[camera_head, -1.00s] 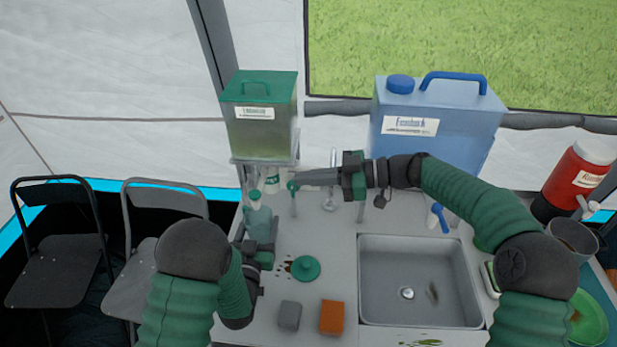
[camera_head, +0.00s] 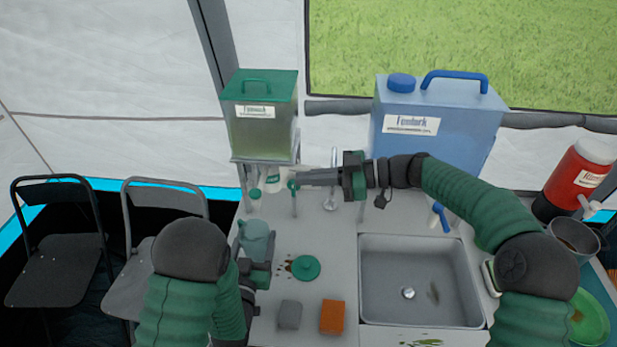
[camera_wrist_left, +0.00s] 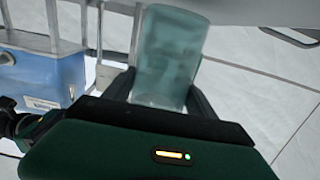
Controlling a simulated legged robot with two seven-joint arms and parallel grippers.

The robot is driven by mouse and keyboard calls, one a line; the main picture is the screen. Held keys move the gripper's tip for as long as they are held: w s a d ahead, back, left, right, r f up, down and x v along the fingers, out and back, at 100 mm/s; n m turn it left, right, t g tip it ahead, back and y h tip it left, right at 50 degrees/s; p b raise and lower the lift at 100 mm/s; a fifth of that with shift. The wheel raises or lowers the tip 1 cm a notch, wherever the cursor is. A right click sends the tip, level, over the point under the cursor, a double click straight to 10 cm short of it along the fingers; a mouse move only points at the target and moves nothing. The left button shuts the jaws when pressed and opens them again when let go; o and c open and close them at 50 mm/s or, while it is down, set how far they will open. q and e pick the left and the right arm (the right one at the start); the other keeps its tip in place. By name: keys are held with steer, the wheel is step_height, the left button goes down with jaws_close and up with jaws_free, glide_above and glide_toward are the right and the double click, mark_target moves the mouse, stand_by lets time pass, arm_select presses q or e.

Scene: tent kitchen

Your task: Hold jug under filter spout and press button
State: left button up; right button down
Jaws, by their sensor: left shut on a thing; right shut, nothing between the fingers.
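A translucent teal jug (camera_head: 256,239) is over the left side of the counter, in front of and below the filter. My left gripper (camera_head: 258,268) is shut on it; in the left wrist view the jug (camera_wrist_left: 170,52) sits between the two dark fingers (camera_wrist_left: 163,90). The water filter (camera_head: 262,135) is a clear tank with a green lid on a stand at the back. My right gripper (camera_head: 300,182) is shut and empty, its tips beside a small green part (camera_head: 292,186) just below the filter's right side. The spout and button cannot be told apart clearly.
A small green-capped bottle (camera_head: 255,201) stands behind the jug. A round green lid (camera_head: 306,268), a grey block (camera_head: 290,314) and an orange block (camera_head: 332,316) lie on the counter. The sink (camera_head: 420,280) is right, a blue water container (camera_head: 437,120) behind.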

mark_target(253, 250)
arm_select(q)
steer(key=shift+s+a+b, duration=0.1)
steer(key=shift+s+b, duration=0.3)
steer(key=shift+s, duration=2)
